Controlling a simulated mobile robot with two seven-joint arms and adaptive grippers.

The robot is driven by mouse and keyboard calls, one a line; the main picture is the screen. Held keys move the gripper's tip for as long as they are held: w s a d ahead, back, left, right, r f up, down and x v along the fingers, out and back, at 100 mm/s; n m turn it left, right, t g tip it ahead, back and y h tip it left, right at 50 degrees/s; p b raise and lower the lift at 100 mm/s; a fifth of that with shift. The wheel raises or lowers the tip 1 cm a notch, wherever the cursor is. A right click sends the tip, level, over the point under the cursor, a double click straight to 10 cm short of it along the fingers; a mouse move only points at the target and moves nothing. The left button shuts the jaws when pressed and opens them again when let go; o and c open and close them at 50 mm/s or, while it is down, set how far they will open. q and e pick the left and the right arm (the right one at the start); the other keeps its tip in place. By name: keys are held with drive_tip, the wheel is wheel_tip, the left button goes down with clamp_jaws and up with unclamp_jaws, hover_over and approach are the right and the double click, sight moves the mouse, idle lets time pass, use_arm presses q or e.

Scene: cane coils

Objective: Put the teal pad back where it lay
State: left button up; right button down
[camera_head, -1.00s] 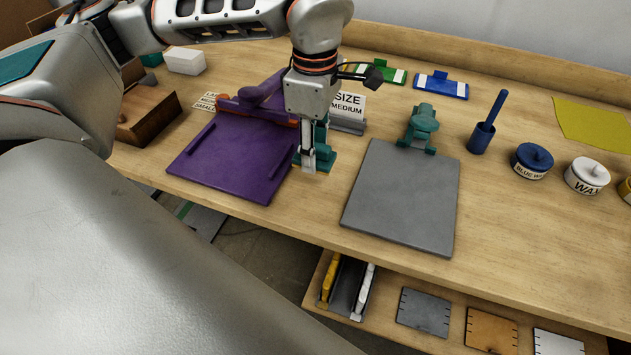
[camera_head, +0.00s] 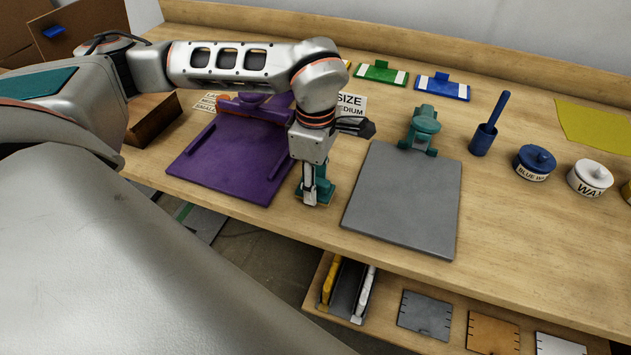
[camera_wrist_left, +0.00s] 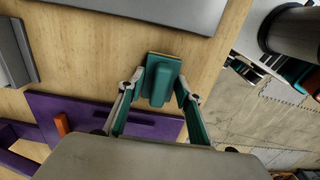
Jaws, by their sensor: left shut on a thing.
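The teal pad (camera_head: 325,187) has a raised teal handle and a tan underside edge. It is at the bench's front edge, between the purple board (camera_head: 222,168) and the grey board (camera_head: 405,200). My left gripper (camera_head: 312,196) points down and is shut on the pad's handle, partly hiding it. In the left wrist view the pad (camera_wrist_left: 162,82) sits between the fingertips, with bare wood around it. I cannot tell whether the pad touches the bench or hangs just above it. My right gripper is out of view.
A "SIZE MEDIUM" sign (camera_head: 351,107) stands behind the gripper. A teal clamp-like piece (camera_head: 422,125) sits at the grey board's back edge. A blue cup with a stick (camera_head: 483,139) and lidded pots (camera_head: 535,162) stand at right. A lower shelf (camera_head: 385,335) lies below the front edge.

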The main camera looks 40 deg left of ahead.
use_arm(q)
drive_tip(key=shift+f, duration=0.1)
drive_tip(key=o, duration=1)
wheel_tip(320, 180, up, 12)
drive_tip(key=shift+r+p, duration=0.1)
drive_tip(key=shift+p, duration=0.3)
